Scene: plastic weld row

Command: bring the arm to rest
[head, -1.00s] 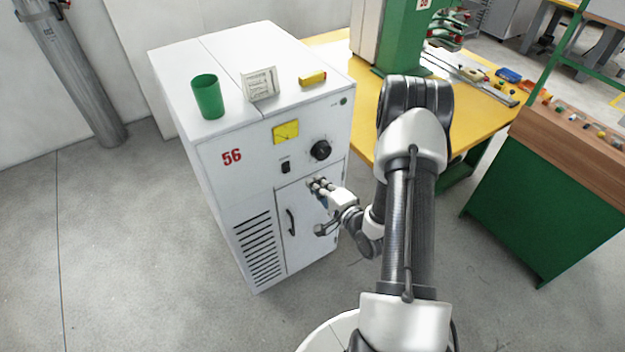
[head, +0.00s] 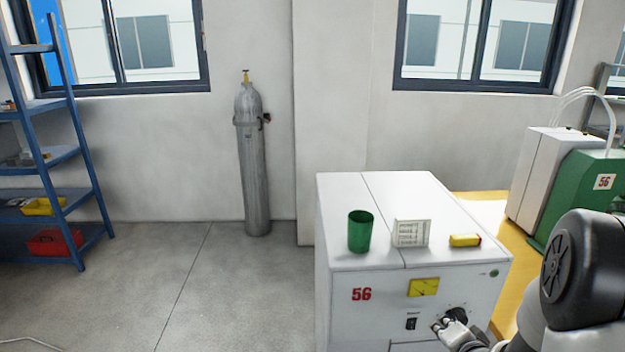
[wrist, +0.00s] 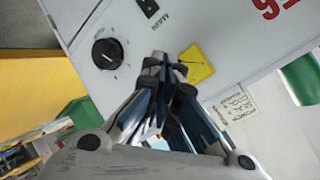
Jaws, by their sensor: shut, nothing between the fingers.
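My gripper (head: 438,326) is at the lower right of the head view, in front of the white cabinet's front panel, between the black switch (head: 411,324) and the black knob (head: 457,314). In the wrist view my gripper (wrist: 163,60) has its fingers together, with nothing between them. The fingertips appear beside the yellow meter (wrist: 198,64), with the knob (wrist: 107,53) to their left. I cannot tell the exact gap to the panel. My arm runs off the head view's lower right edge, so most of it is hidden.
The white cabinet (head: 345,230) carries a green cup (head: 360,232), a small card (head: 411,233) and a yellow object (head: 465,240). A gas cylinder (head: 252,165) stands at the wall. Floor left of the cabinet is clear.

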